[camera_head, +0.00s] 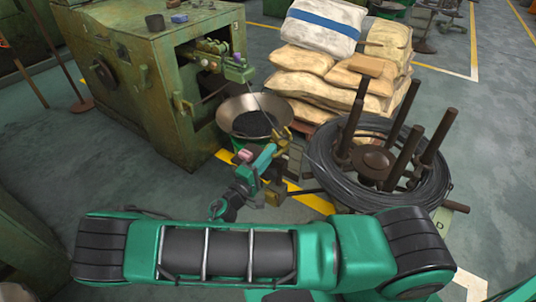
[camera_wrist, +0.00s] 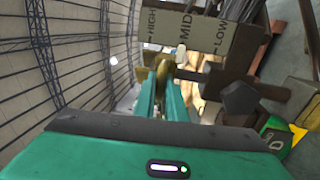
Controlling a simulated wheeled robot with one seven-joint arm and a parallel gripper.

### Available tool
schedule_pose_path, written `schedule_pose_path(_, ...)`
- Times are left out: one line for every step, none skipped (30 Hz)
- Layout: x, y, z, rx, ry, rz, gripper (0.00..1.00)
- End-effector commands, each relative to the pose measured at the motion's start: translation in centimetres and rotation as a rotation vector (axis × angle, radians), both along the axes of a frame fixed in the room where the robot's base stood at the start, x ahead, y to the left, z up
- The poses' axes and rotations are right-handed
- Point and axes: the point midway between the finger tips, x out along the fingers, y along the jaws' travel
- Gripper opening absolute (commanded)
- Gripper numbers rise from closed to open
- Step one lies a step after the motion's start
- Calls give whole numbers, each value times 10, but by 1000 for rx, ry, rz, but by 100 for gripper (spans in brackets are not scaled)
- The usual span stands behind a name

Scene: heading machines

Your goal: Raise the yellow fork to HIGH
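The yellow fork shows in the wrist view (camera_wrist: 163,73) between the tips of my gripper's two teal fingers. My gripper (camera_wrist: 162,84) looks shut on it; the fingers hide much of its shape. A plate (camera_wrist: 200,38) just beyond carries the words HIGH, MID and LOW from left to right. A small pale tip (camera_wrist: 186,45) stands at the plate's edge beneath MID. In the head view my gripper (camera_head: 268,158) is beside the wire stand, and yellow metal (camera_head: 283,139) shows at its fingers. The labels cannot be read there.
A wire coil (camera_head: 325,160) on a stand with dark posts is close on the right. A green machine (camera_head: 150,85) stands at the left, with a bowl (camera_head: 250,117) in front. Stacked sacks (camera_head: 310,85) are behind. Open floor (camera_head: 130,180) lies at left.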

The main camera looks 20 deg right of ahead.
Motion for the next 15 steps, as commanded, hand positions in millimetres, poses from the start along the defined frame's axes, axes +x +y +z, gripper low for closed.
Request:
schedule_pose_path(0, 0, 0, 1, 1, 0, 0)
schedule_pose_path(0, 0, 0, 1, 1, 0, 0)
schedule_pose_path(0, 0, 0, 1, 1, 0, 0)
schedule_pose_path(0, 0, 0, 1, 1, 0, 0)
schedule_pose_path(0, 0, 2, 2, 1, 0, 0)
schedule_pose_path(0, 0, 5, 2, 0, 0, 0)
schedule_pose_path(0, 1, 9, 3, 0, 0, 0)
schedule_pose_path(0, 1, 13, 3, -1, 0, 0)
schedule_pose_path(0, 0, 19, 3, -2, 0, 0)
schedule_pose_path(0, 0, 24, 3, -3, 0, 0)
schedule_pose_path(0, 0, 29, 3, -2, -1, 0)
schedule_pose_path(0, 0, 35, 2, -3, -1, 0)
schedule_pose_path(0, 0, 39, 2, -3, 0, 0)
schedule_pose_path(0, 0, 43, 1, -3, -1, 0)
schedule_pose_path(0, 0, 47, 2, -4, 1, 0)
